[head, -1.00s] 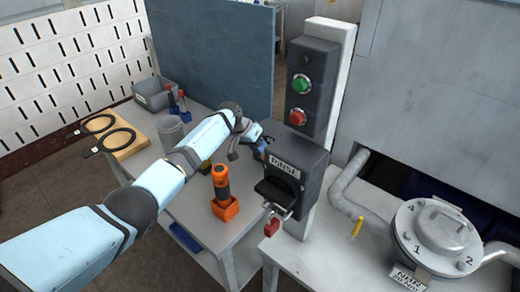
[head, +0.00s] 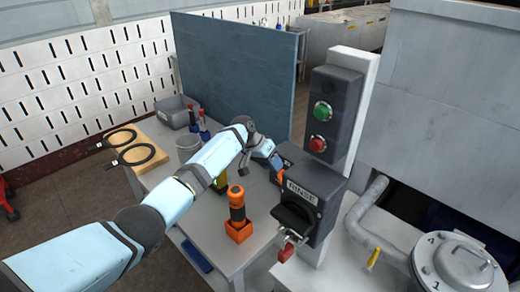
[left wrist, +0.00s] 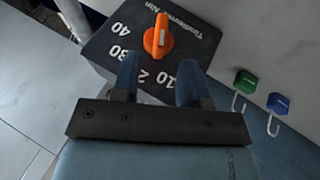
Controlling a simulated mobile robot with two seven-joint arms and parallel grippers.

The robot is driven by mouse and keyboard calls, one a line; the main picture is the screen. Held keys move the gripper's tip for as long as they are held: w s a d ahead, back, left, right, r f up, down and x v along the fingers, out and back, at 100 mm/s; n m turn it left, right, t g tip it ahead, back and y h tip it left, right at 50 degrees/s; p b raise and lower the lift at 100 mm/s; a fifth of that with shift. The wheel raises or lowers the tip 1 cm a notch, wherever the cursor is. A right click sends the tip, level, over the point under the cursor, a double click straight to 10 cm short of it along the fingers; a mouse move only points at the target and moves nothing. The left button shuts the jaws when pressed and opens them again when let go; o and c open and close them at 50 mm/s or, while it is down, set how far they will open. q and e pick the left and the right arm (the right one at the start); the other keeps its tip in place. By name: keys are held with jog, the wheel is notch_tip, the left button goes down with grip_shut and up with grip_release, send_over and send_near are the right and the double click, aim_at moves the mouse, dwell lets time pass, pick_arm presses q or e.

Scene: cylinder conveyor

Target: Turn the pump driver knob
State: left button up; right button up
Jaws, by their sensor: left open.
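The orange knob (left wrist: 158,38) sits on a dark panel (left wrist: 105,45) marked 10, 20, 30 and 40 in the left wrist view. I take it to be the pump driver knob. My left gripper (left wrist: 158,80) is open and empty. Its two blue fingers point at the panel, one to each side below the knob and apart from it in the picture. In the head view the left gripper (head: 274,160) is just behind the box labelled RINSE (head: 312,190), which partly hides the dark panel there. My right gripper is not in view.
A green button and a red button are on a tall control box (head: 333,100). An orange-handled tool (head: 237,212) stands on the grey table (head: 190,215) below my left arm. In the left wrist view, green and blue hooks (left wrist: 245,82) are right of the fingers.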

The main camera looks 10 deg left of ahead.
pick_arm(q)
jog(key=v, duration=1)
jog(key=shift+r, duration=0.25)
jog(key=shift+s+a+f, duration=0.1)
jog(key=shift+a, duration=0.05)
